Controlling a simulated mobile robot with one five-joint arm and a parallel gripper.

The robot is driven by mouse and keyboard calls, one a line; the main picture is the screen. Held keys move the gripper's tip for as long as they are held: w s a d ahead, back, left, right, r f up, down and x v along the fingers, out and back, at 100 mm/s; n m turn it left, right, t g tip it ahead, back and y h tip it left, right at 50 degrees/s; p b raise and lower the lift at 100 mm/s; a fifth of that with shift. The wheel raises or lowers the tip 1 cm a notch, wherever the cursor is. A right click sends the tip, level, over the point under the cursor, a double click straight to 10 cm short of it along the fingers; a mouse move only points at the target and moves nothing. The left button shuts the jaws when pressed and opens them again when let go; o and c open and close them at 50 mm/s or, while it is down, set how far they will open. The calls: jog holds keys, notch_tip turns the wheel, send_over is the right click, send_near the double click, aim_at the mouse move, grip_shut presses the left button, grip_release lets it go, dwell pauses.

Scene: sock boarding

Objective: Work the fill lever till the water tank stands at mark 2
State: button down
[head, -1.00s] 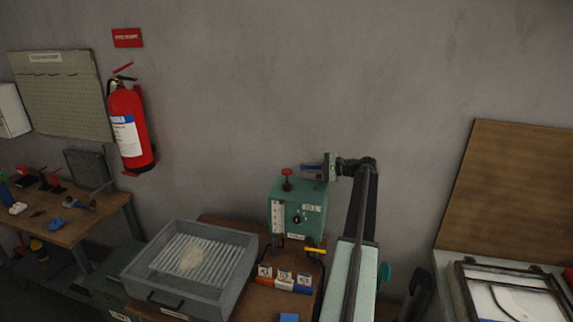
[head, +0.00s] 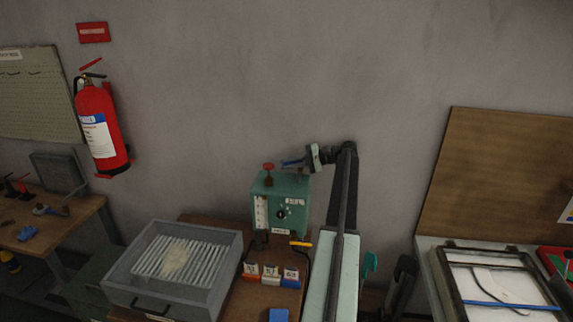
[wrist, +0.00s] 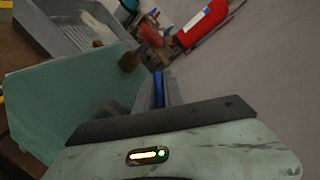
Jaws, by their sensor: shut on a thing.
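The water tank (head: 292,187), a green box, stands on the brown bench and has a pale gauge strip (head: 261,213) on its front left. Its level is too small to read. A yellow handle (head: 301,244) sticks out low at the right. I cannot tell which of these is the fill lever.
A grey tray (head: 125,285) with a ribbed rack stands left of the tank. Several small labelled blocks (head: 270,276) sit in front. A fire extinguisher (head: 100,130) hangs on the wall at left. A framed panel (head: 445,285) lies at right. The wall above the tank is clear.

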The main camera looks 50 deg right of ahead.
jog(key=c, duration=1.8)
grip_release()
jog(key=shift+s+d, duration=0.1)
jog(key=shift+d, duration=0.1)
jog(key=shift+o, duration=0.3)
jog(key=shift+d, duration=0.1)
jog(key=shift+r, duration=0.1)
jog(key=shift+r+p, duration=0.4)
jog(key=shift+p, duration=0.05)
jog(key=r+p, duration=0.3)
jog(key=shift+w+r, duration=0.1)
jog(key=shift+w, duration=0.1)
jog(key=s+a+p, duration=0.1)
jog(key=s+a, duration=1)
jog(key=a, duration=0.1)
jog(key=shift+s+r, duration=0.15)
jog(key=shift+r, duration=0.3)
